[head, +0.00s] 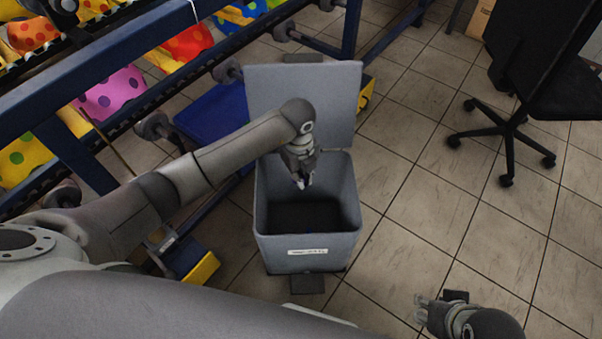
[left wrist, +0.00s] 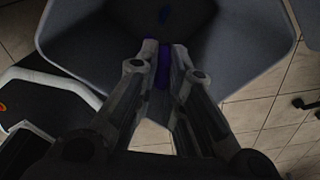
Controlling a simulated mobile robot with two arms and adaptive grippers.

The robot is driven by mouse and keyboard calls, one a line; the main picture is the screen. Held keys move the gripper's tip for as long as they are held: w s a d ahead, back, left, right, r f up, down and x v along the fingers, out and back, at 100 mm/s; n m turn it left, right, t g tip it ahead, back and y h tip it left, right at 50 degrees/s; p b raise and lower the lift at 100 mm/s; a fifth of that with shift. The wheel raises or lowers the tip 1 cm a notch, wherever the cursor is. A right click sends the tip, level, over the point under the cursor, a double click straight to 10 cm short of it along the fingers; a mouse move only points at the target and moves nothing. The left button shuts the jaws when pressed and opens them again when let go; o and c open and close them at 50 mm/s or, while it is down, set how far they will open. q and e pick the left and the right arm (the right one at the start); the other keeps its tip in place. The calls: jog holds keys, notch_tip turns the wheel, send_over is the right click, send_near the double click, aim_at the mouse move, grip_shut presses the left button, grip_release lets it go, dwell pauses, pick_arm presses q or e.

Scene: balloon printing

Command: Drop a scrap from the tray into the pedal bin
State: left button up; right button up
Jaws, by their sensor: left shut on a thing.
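The grey pedal bin (head: 309,252) stands on the floor with its lid (head: 305,98) raised; its inside also shows in the left wrist view (left wrist: 245,45). My left gripper (head: 302,181) points down into the bin's opening. In the left wrist view my left gripper (left wrist: 164,50) is shut on a narrow blue-purple scrap (left wrist: 163,70), partly hidden between the fingers. A small dark blue patch shows deeper in the bin, too dim to identify. My right gripper (head: 422,311) is low at the right, away from the bin; its jaw opening is unclear. I cannot make out the tray.
A black office chair (head: 510,125) stands at the right. Tiled floor between the bin and chair is clear.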

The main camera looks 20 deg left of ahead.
pick_arm(q)
jog(key=shift+f, duration=0.3)
jog(key=o, duration=0.7)
jog(key=shift+r, duration=0.1)
notch_tip(320, 180, up, 12)
jog(key=shift+s+a+f, duration=0.1)
jog(key=shift+s+a, duration=0.05)
dwell(0.4)
